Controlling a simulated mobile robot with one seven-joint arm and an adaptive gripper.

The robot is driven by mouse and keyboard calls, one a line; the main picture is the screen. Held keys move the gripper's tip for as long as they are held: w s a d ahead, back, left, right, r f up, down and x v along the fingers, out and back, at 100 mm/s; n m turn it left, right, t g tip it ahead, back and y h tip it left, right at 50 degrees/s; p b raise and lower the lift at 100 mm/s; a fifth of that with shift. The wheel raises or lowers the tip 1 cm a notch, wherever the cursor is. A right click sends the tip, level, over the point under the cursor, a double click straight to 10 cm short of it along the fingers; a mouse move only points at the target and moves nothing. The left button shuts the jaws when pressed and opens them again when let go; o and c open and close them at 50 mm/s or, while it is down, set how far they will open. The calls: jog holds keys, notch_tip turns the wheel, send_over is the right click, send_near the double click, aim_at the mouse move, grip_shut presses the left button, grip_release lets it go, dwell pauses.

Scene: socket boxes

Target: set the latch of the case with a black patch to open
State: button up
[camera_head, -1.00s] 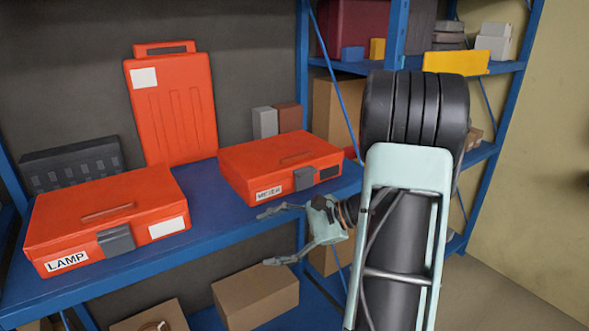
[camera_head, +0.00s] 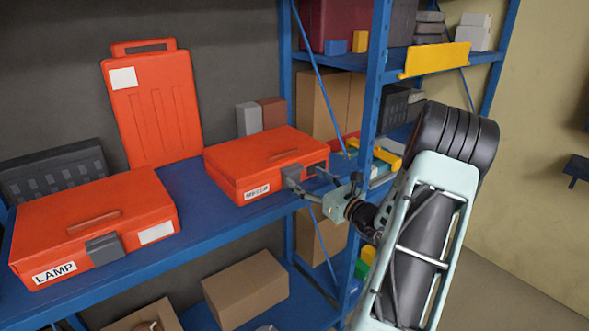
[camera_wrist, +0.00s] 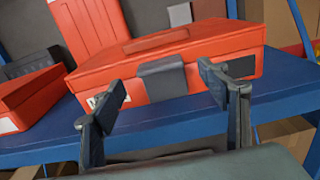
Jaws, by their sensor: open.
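The orange case with the black patch (camera_head: 262,152) lies flat on the blue shelf, right of the LAMP case. Its grey latch (camera_head: 291,175) is on the front face, right of a white label. In the wrist view the latch (camera_wrist: 162,78) lies against the front, and the black patch (camera_wrist: 240,67) is right of it. My gripper (camera_head: 311,183) is open and empty, just in front of this case. In the wrist view its fingers (camera_wrist: 163,86) stand left and right of the latch, with no clear contact. In the head view the fingers partly hide the patch.
The orange LAMP case (camera_head: 92,215) lies to the left on the shelf (camera_head: 205,215). Another orange case (camera_head: 153,110) stands upright behind. A blue rack post (camera_head: 372,100) is close to my arm. Cardboard boxes (camera_head: 245,288) sit below.

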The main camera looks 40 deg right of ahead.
aim_at(297, 172)
jog(key=w+p, duration=0.1)
jog(key=w, duration=0.4)
jog(key=shift+w, duration=0.4)
jog(key=shift+c, duration=0.6)
jog(key=c, duration=1)
